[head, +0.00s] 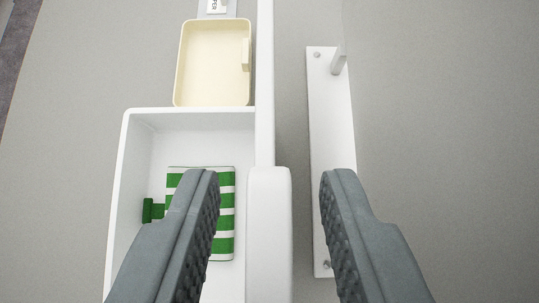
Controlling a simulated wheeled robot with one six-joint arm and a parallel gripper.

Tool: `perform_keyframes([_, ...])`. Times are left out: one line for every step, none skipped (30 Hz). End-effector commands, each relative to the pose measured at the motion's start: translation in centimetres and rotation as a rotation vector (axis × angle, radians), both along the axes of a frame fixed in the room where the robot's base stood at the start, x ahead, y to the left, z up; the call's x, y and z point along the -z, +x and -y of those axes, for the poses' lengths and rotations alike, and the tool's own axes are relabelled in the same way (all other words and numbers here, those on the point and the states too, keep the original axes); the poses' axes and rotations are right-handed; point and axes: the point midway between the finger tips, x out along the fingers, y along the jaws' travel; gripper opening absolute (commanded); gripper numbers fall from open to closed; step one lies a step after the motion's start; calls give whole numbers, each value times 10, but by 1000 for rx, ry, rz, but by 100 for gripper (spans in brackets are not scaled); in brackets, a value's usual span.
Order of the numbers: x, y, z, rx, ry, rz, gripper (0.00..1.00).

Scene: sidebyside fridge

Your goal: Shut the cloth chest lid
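The cloth chest (124,190) is an open white box at the left of the head view. A cloth with green and white stripes (228,200) lies inside it, partly hidden by my left finger. A narrow white upright panel (265,80), seen edge-on along the chest's right side, looks like the raised lid. A thicker white rounded block (270,235) at its near part lies between my fingers in the picture. My gripper (268,180) is open, with one finger over the chest and one to the right of the block. I cannot tell whether either finger touches it.
A cream tray (212,65) sits just beyond the chest, with a partly cut-off label (217,6) behind it. A small green piece (153,210) is in the chest. A white plate with a bracket (330,130) is on the right. The grey surface (450,130) farther right is clear.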

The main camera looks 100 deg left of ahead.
Motion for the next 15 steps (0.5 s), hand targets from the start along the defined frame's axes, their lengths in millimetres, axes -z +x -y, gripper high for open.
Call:
perform_keyframes([1,0,-1,0,0,0,34])
perform_keyframes([1,0,-1,0,0,0,34])
perform_keyframes([1,0,-1,0,0,0,34])
perform_keyframes([1,0,-1,0,0,0,34])
perform_keyframes([1,0,-1,0,0,0,34])
perform_keyframes([1,0,-1,0,0,0,34])
perform_keyframes([1,0,-1,0,0,0,34])
perform_keyframes([1,0,-1,0,0,0,34])
perform_keyframes([1,0,-1,0,0,0,26])
perform_keyframes([1,0,-1,0,0,0,20])
perform_keyframes([1,0,-1,0,0,0,14])
perform_keyframes([1,0,-1,0,0,0,6])
perform_keyframes([1,0,-1,0,0,0,0])
perform_keyframes([1,0,-1,0,0,0,0])
perform_keyframes([1,0,-1,1,0,1,0])
